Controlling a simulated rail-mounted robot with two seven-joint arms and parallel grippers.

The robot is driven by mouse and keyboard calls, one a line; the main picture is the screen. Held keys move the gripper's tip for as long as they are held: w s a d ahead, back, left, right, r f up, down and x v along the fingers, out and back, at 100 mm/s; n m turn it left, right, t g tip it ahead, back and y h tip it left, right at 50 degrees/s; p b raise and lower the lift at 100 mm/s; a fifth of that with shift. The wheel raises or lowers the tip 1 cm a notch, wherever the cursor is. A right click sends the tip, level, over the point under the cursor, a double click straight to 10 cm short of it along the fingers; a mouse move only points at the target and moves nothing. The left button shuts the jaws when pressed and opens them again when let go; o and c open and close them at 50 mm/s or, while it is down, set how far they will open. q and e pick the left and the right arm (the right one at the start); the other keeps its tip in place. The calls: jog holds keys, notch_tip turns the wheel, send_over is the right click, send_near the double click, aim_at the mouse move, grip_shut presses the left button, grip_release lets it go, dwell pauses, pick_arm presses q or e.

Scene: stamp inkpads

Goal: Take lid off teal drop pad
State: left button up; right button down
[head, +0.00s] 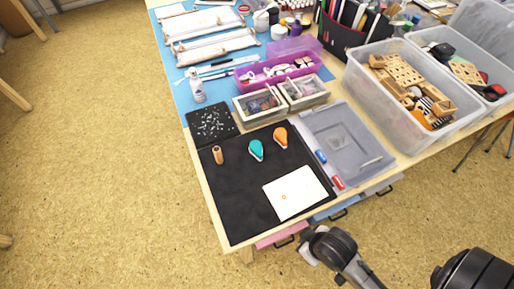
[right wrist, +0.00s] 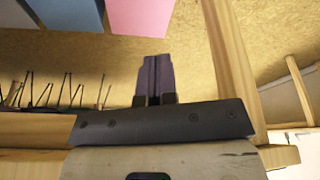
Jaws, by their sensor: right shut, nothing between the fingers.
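The teal drop pad (head: 256,149) lies on the black mat (head: 238,205) in the head view. It is a small teal drop shape with a pale edge; the lid's seam is too small to make out. An orange drop pad (head: 280,136) lies just beyond it to the right. My right gripper (right wrist: 155,75) shows in the right wrist view, shut and empty, fingers together. In the head view my right arm is at the bottom right, off the table's front edge and well away from the pads. My left gripper is not in view.
A wooden stamp (head: 217,155) stands on the mat left of the pads. A white card (head: 296,192) with a small orange mark lies nearer the front. A grey tray (head: 345,143) is to the right. Pink (right wrist: 140,15) and blue (right wrist: 68,12) drawers show in the wrist view.

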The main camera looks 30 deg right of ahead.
jog(key=c, duration=1.8)
grip_release()
jog(key=o, duration=1.2)
jog(key=shift+o, duration=0.2)
jog(key=shift+w, duration=0.1)
